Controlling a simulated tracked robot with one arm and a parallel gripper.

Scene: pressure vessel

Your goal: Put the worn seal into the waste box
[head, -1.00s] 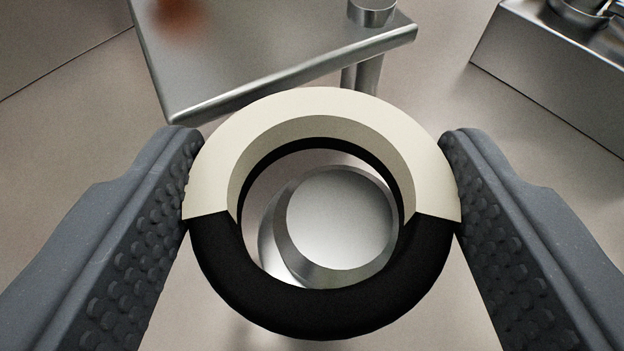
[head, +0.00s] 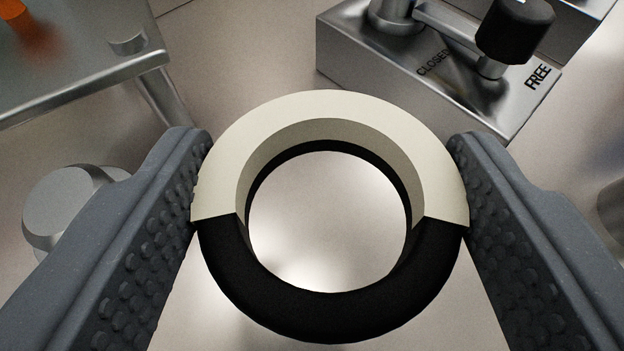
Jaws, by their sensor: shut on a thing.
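My gripper (head: 331,215) is shut on a ring-shaped seal (head: 335,318). The ring is half cream, on its far side, and half black, on its near side. The two grey studded fingers press on its left and right edges. The ring is held up in the air, and the pale floor shows through its hole. I cannot see a waste box in this view.
A metal table (head: 85,65) with an orange thing (head: 12,10) on it stands at the upper left. A round metal part (head: 65,205) is behind the left finger. A metal block (head: 370,60) marked CLOSED and FREE, with a black-knobbed lever (head: 515,28), stands at the upper right.

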